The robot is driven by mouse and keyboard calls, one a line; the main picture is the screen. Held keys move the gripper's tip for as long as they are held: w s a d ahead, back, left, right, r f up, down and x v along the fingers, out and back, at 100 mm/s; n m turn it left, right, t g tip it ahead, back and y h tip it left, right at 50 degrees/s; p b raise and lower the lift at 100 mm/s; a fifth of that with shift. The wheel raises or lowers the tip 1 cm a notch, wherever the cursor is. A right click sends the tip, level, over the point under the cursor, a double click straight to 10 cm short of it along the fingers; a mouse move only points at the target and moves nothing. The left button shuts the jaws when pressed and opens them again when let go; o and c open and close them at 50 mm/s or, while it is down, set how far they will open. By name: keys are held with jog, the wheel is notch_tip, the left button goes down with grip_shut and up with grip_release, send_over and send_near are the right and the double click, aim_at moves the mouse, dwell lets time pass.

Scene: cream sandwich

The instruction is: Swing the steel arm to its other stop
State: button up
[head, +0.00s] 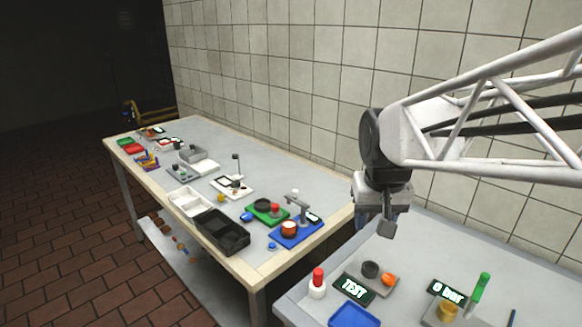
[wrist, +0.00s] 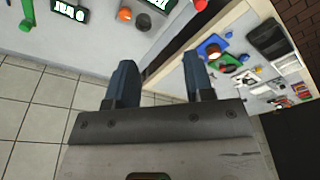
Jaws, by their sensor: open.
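A grey metal arm (head: 299,203) stands on a blue base (head: 290,238) at the near end of the long table. An orange-red round piece (head: 289,228) sits below it on the same base. In the wrist view the blue base (wrist: 207,50) is small, and I cannot make out how the arm lies. My gripper (head: 388,228) hangs above the gap between the two tables, to the right of the blue base and well apart from it. In the wrist view my gripper (wrist: 160,75) is open, with two dark fingers apart and nothing between them.
A green board (head: 264,212) and a black tray (head: 220,232) lie left of the blue base. The near table holds a TEST display (head: 354,288) and a red-capped bottle (head: 317,284). A tiled wall (head: 300,80) runs behind.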

jog(key=w+a+f+g, duration=0.1)
jog(key=w+a, duration=0.2)
jog(key=w, duration=0.7)
jog(key=w+a, duration=0.3)
jog(key=w, duration=0.8)
jog(key=g, duration=0.1)
send_over(295, 191)
jog(key=f, duration=0.8)
jog(key=shift+s+d+f, duration=0.15)
jog(key=shift+d+f, duration=0.05)
jog(key=shift+f, duration=0.2)
jog(key=shift+w+a+f, duration=0.2)
jog(key=shift+w+f, duration=0.05)
jog(key=shift+w, duration=0.1)
jog(key=shift+f, duration=3.9)
grip_shut()
